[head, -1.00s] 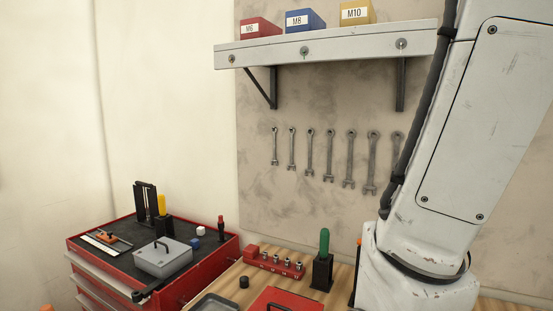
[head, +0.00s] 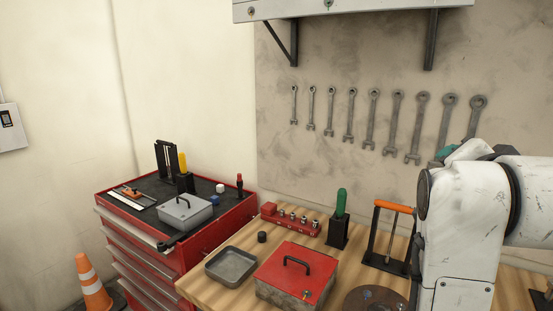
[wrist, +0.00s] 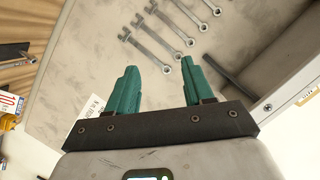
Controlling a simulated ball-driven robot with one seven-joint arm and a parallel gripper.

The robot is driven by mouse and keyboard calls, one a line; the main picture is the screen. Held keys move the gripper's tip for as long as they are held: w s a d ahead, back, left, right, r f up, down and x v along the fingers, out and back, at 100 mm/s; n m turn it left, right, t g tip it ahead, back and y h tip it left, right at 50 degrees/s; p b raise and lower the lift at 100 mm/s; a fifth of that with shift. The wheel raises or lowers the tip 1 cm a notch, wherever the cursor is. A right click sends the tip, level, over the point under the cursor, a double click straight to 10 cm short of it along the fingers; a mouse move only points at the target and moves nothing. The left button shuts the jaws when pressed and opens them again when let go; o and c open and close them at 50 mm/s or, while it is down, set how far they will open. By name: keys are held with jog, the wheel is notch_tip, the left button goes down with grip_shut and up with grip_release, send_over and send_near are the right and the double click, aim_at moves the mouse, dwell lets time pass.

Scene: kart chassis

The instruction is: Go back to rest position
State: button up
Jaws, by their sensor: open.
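My gripper (wrist: 159,66) shows in the wrist view with its two teal fingers apart and nothing between them. Wrenches hanging on the wall panel lie beyond the fingertips, apart from them. In the head view my white arm is folded at the right, and a bit of teal (head: 462,151) shows behind its upper joint; the rest of the gripper is hidden there.
A wooden bench (head: 205,288) holds a red-lidded box (head: 288,279), a grey tray (head: 231,266), a green-handled tool (head: 341,203) and an orange-handled tool in a frame (head: 393,206). A red tool cabinet (head: 140,243) and traffic cone (head: 91,282) stand left. A shelf (head: 350,8) is above.

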jog(key=s+a+f+n+g+y, duration=0.1)
jog(key=s+f+n+g, duration=0.3)
jog(key=f, duration=0.8)
jog(key=s+f+n+g+y, duration=0.1)
jog(key=s+f+n+y, duration=0.15)
jog(key=s+f, duration=0.65)
jog(key=s+a+f+n+g+y, duration=0.1)
jog(key=s+f+n+g, duration=0.15)
jog(key=f, duration=1.35)
jog(key=s+f+n+g, duration=0.1)
jog(key=s+f+g, duration=0.2)
jog(key=s+f, duration=0.4)
jog(key=s+f+n+g, duration=0.1)
jog(key=s+f+g, duration=0.2)
jog(key=s, duration=0.9)
notch_tip(320, 180, down, 4)
jog(key=shift+s+r+n, duration=0.15)
jog(key=shift+s+n, duration=0.2)
jog(key=shift+n, duration=0.05)
